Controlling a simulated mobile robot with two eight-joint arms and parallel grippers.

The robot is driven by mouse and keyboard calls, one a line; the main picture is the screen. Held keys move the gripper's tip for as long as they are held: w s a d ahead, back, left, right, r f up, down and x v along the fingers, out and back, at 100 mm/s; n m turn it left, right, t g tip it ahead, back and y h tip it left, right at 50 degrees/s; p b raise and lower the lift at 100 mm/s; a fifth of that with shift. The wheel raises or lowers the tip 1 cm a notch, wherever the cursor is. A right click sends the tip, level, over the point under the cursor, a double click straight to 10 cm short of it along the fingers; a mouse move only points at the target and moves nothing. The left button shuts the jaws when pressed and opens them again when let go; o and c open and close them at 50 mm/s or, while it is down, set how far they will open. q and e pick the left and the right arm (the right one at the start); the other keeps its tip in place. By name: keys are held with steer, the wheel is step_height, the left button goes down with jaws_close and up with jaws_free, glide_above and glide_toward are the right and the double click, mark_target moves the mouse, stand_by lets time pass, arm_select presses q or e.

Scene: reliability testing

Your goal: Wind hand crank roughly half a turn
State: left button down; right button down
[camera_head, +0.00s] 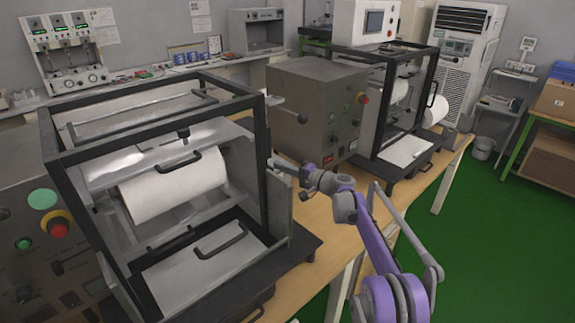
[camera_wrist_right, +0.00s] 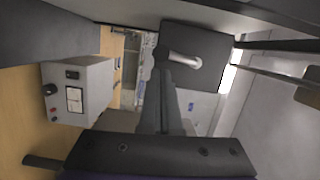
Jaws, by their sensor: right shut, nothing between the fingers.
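The roller machine (camera_head: 152,118) has a dark open frame and a pale roll inside. A grey rod with a rounded knob, which looks like the hand crank (camera_head: 292,116), sticks out of its right side. My right gripper (camera_head: 276,164) is beside that side, lower than the knob, shut and empty. In the right wrist view its narrow shut fingers (camera_wrist_right: 166,95) point up the picture. A light rounded bar, perhaps the crank handle (camera_wrist_right: 184,60), shows by the fingertips against a dark block. I cannot tell whether they touch. My left gripper is not in view.
A grey control box (camera_head: 318,108) stands just right of the machine; a similar box (camera_wrist_right: 80,92) shows in the wrist view. A second framed machine (camera_head: 400,152) stands beyond it. The wooden table (camera_head: 322,212) has some bare surface near my right arm. Green floor (camera_head: 485,235) is clear at right.

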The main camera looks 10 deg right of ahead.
steer(key=shift+a+f, duration=0.1)
steer(key=shift+a, duration=0.05)
steer(key=shift+s+a+f+m, duration=0.2)
steer(key=shift+s+a+m, duration=0.35)
steer(key=shift+m, duration=0.25)
